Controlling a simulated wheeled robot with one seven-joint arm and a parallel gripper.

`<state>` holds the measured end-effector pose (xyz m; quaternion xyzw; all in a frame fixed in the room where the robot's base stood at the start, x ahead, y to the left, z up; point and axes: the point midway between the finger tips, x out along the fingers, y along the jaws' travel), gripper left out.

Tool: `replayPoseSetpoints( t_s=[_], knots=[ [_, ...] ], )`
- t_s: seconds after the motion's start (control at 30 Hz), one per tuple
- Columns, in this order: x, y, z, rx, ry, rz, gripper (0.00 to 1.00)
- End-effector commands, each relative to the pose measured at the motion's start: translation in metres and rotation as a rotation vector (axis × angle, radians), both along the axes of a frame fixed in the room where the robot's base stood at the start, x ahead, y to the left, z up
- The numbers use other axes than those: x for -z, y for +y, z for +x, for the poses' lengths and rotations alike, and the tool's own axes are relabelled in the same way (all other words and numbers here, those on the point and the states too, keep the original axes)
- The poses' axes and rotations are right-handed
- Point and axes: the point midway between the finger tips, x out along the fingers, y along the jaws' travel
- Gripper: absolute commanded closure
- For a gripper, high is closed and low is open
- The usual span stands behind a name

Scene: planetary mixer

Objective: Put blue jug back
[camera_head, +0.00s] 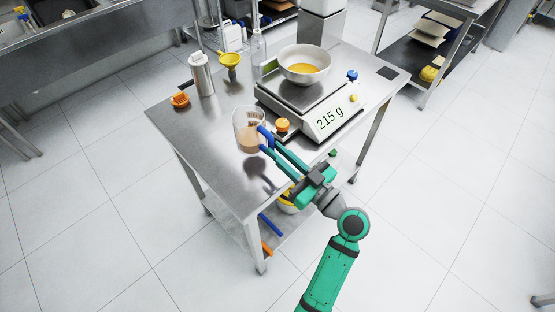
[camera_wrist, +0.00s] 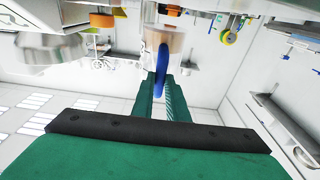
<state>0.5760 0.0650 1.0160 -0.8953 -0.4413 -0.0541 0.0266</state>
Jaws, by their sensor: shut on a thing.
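The blue jug (camera_head: 250,132) is a clear beaker with a blue handle, partly filled with a tan substance. My gripper (camera_head: 268,141) is shut on its blue handle. The jug looks upright at the near left part of the steel table (camera_head: 190,128). A dark shadow on the tabletop lies apart from it, so it appears raised above the surface. In the wrist view the blue handle (camera_wrist: 162,68) sits between my two green fingers, with the jug's body (camera_wrist: 165,40) beyond it.
A scale (camera_head: 310,105) reading 215 g stands right of the jug and carries a white bowl (camera_head: 304,64) with yellow contents. An orange cap (camera_head: 282,125) is close beside the jug. A steel bottle (camera_head: 202,74), yellow funnel (camera_head: 230,62) and orange item (camera_head: 180,99) stand behind. The table's front left is bare.

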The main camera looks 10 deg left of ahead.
Motion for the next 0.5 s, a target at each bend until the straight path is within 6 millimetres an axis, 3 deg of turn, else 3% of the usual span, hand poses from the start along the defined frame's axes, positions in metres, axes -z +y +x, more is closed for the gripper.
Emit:
replayPoseSetpoints(
  t_s=[0.17,0.5],
  knots=[
    [0.009,0.006,0.006,-0.003,-0.002,0.001,1.0],
    [0.046,0.007,0.012,0.004,0.0,0.002,1.0]
  ],
)
